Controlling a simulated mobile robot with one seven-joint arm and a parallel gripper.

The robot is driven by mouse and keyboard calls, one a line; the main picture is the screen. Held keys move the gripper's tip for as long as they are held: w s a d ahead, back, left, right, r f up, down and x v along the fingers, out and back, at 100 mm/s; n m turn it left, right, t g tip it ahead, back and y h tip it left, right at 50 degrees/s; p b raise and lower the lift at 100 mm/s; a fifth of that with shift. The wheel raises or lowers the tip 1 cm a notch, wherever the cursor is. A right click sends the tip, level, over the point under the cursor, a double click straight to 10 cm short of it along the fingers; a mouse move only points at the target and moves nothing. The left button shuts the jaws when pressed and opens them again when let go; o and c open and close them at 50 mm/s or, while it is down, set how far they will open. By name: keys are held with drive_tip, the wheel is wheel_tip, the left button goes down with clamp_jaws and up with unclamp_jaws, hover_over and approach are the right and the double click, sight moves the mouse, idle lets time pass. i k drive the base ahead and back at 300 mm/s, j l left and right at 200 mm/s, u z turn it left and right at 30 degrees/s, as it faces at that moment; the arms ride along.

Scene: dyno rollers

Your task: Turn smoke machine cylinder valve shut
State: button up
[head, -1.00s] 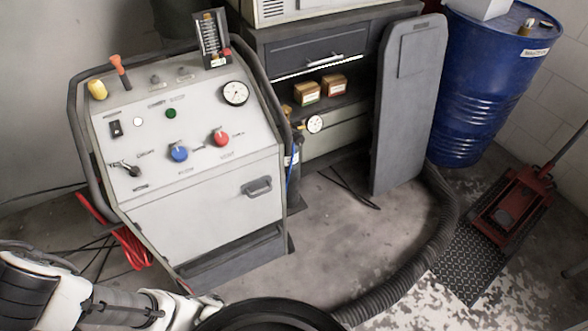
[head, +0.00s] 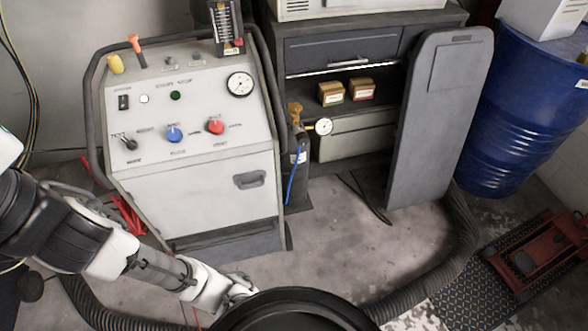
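The smoke machine (head: 205,200) is a pale grey cabinet with a sloped panel, in the left half of the head view. Its panel has a blue knob (head: 174,134), a red knob (head: 214,126) and a round gauge (head: 239,84). A dark cylinder (head: 301,158) stands close to its right side, partly hidden by it. A brass valve (head: 295,112) tops the cylinder, with a small white gauge (head: 322,126) at its right. My gripper (head: 240,291) is low in front of the machine, away from the valve. Its fingers are not clearly visible.
A dark cabinet (head: 345,48) stands behind the cylinder, with a grey board (head: 437,130) leaning at its right. A blue drum (head: 520,110) and red jack (head: 540,255) are further right. A ribbed hose (head: 462,240) curves over the floor. Floor before the cylinder looks clear.

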sight(295, 108)
drive_tip(key=i+l, duration=0.15)
drive_tip(key=l, duration=0.2)
drive_tip(key=i+l, duration=0.1)
drive_tip(key=l, duration=0.3)
drive_tip(key=i+l, duration=0.15)
drive_tip(key=l, duration=0.2)
drive_tip(key=i+l, duration=0.15)
drive_tip(key=l, duration=0.25)
